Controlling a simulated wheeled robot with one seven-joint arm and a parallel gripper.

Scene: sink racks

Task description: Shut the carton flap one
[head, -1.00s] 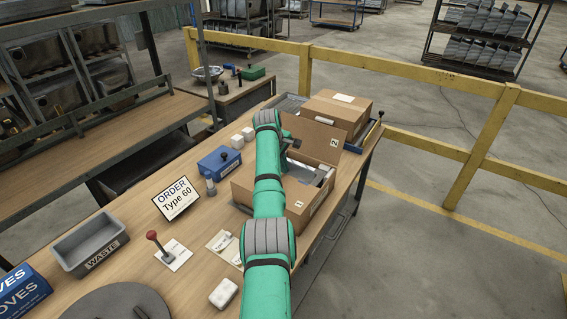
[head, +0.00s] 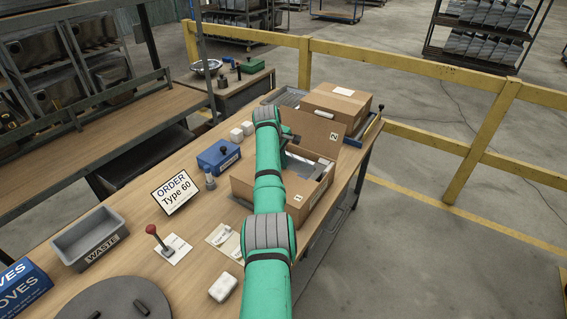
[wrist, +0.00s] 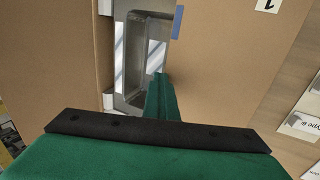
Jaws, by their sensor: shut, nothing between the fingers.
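The open carton (head: 243,191) stands on the bench, partly hidden by my arm. Its flap labelled 2 (head: 318,132) stands raised on the far side. Flap one, with its label 1, shows in the wrist view (wrist: 230,75) as a brown panel to the right of the opening, folded outward. A shiny metal sink part (wrist: 134,60) lies inside the carton. My gripper (wrist: 160,80) is shut and empty, its green fingers over the edge of the opening beside flap one.
A closed carton (head: 338,104) stands behind on a blue-edged tray. Left of my arm are a blue box (head: 218,157), the order sign (head: 175,192), a red-knobbed lever (head: 153,231), white cards (head: 222,236) and a grey waste bin (head: 90,240). A yellow rail (head: 420,63) runs behind the bench.

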